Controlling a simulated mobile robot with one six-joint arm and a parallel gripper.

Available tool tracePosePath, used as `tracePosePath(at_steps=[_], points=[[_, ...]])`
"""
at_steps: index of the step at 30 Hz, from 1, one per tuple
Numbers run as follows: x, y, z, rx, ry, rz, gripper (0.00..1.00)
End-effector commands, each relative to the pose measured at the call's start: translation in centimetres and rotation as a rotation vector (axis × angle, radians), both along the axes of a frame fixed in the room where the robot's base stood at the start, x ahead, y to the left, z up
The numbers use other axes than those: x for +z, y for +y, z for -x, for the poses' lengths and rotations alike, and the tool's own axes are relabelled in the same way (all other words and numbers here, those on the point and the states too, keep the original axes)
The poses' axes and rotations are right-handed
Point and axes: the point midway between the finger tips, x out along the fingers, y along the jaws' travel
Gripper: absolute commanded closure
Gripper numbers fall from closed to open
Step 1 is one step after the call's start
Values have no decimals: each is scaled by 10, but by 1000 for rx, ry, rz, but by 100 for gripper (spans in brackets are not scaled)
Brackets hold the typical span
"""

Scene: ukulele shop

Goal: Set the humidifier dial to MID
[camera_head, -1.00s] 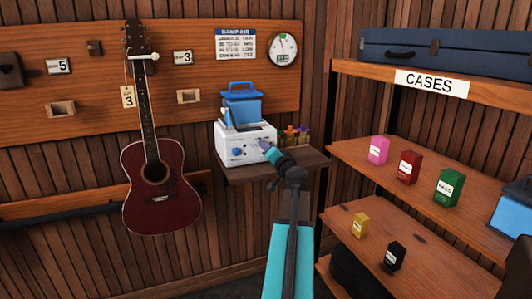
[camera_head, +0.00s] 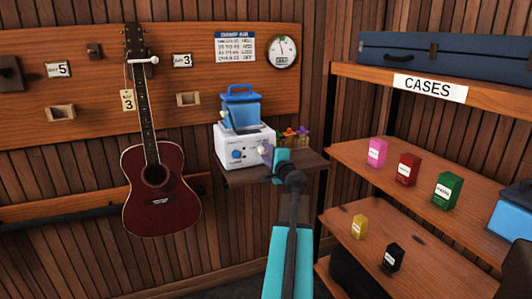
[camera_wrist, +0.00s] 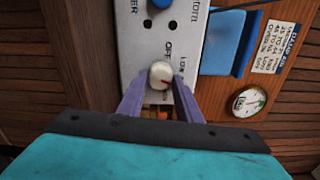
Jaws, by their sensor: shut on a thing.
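The humidifier (camera_head: 224,153) is a white box with a blue tank (camera_head: 241,108) on the small wall shelf. A cream dial (camera_wrist: 161,74) with a red pointer mark sits on its front panel in the wrist view. OFF and LOW labels show beside the dial; the mark points towards the lower right of that picture, and no MID label is readable. My gripper (camera_wrist: 156,92) has its purple fingers on both sides of the dial, shut on it. In the head view my gripper (camera_head: 267,152) is at the right of the front panel and hides the dial.
A blue knob (camera_head: 237,154) is on the panel's left. Small bottles (camera_head: 292,136) stand right of the humidifier on the shelf (camera_head: 245,175). A damp air chart (camera_head: 234,46) and round gauge (camera_head: 283,53) hang above. A red guitar (camera_head: 160,190) hangs left; case shelves (camera_head: 340,150) stand right.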

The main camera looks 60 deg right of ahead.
Motion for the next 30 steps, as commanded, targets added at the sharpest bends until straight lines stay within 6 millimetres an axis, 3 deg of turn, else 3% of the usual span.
tracePosePath(at_steps=[20, 21, 24, 30], points=[[4, 2, -5, 7, -53, -63, 91], [4, 2, -5, 7, -53, -63, 65], [4, 1, -4, 7, -52, -62, 51], [2, 1, -2, 3, -49, -62, 51]])
